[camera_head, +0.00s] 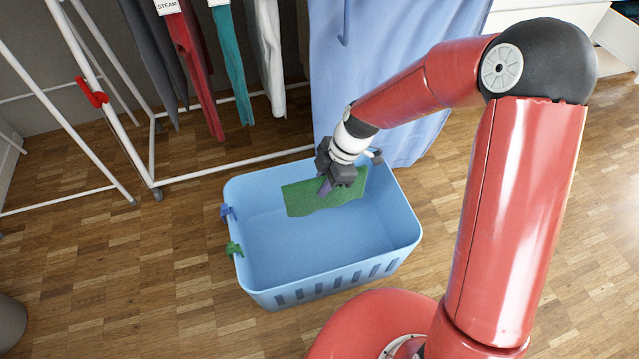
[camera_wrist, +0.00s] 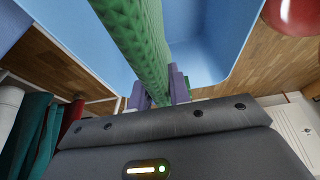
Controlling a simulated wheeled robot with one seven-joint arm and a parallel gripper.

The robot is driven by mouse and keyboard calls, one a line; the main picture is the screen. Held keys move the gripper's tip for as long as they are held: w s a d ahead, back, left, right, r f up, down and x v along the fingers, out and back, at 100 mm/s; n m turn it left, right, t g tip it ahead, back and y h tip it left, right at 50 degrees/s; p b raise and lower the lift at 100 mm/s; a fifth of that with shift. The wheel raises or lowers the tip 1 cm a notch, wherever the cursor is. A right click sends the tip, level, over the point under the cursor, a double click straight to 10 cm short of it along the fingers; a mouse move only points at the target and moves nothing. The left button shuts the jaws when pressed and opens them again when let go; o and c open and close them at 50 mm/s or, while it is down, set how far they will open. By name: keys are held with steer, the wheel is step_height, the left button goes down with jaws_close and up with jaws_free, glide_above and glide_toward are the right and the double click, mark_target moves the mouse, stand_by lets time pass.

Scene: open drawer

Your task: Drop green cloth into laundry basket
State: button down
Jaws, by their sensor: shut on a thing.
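The green cloth (camera_head: 305,198) hangs from my gripper (camera_head: 326,186) over the inside of the blue laundry basket (camera_head: 258,286). My gripper is shut on the cloth, near the basket's far side. In the wrist view the green cloth (camera_wrist: 138,40) runs up from between the purple fingers of my gripper (camera_wrist: 158,92), with the blue basket wall (camera_wrist: 215,20) behind it. Whether the cloth touches the basket floor I cannot tell. The visible basket floor is bare.
A blue clip (camera_head: 227,212) and a green clip (camera_head: 234,249) sit on the basket's left rim. A white drying rack (camera_head: 150,160) with hanging clothes stands behind at left. A light blue cloth (camera_head: 375,70) hangs just behind the basket.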

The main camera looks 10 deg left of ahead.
step_height(320, 180, down, 7)
steer(key=b, duration=0.4)
steer(key=shift+w+a+f, duration=0.15)
steer(key=shift+w+f, duration=0.05)
steer(key=c, duration=1.2)
jaws_free()
steer(key=shift+c, duration=0.2)
steer(key=shift+r, duration=0.1)
steer(key=p+v, duration=0.1)
steer(key=v, duration=0.6)
steer(key=shift+r, duration=0.3)
steer(key=shift+w+d, duration=0.1)
steer(key=shift+d, duration=0.1)
